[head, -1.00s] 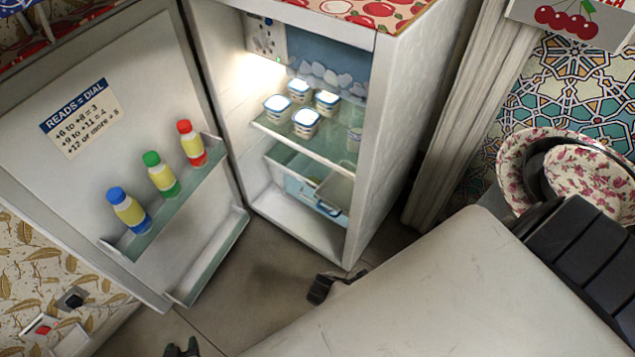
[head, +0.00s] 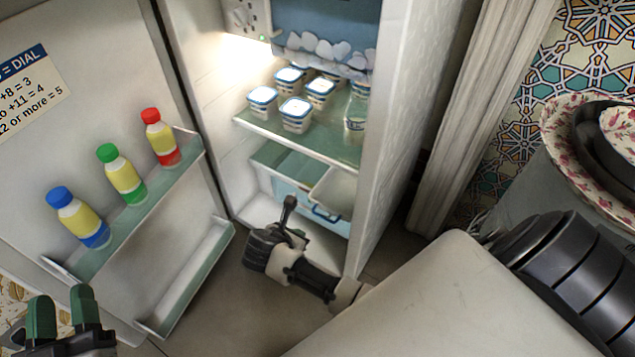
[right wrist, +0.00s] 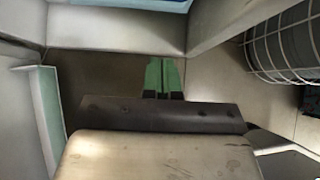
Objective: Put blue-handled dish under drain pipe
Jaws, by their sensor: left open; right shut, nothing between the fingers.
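In the head view, a pale container with a blue handle (head: 325,214) sits in the lower part of the open fridge, right of a light-blue bin (head: 290,185). I cannot tell for sure that it is the dish. My right gripper (head: 289,210) is in front of the fridge's lower part, left of the blue handle; contact is not clear. Its green fingertips are shut and empty in the right wrist view (right wrist: 164,75). My left gripper (head: 62,308) is open and empty at the lower left, below the fridge door. No drain pipe is visible.
The open fridge door holds bottles with blue (head: 78,217), green (head: 122,174) and red (head: 160,137) caps. Several small tubs (head: 296,114) stand on the glass shelf (head: 330,147). A floral-rimmed bowl (head: 556,135) is at the right. Floor shows between door and fridge.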

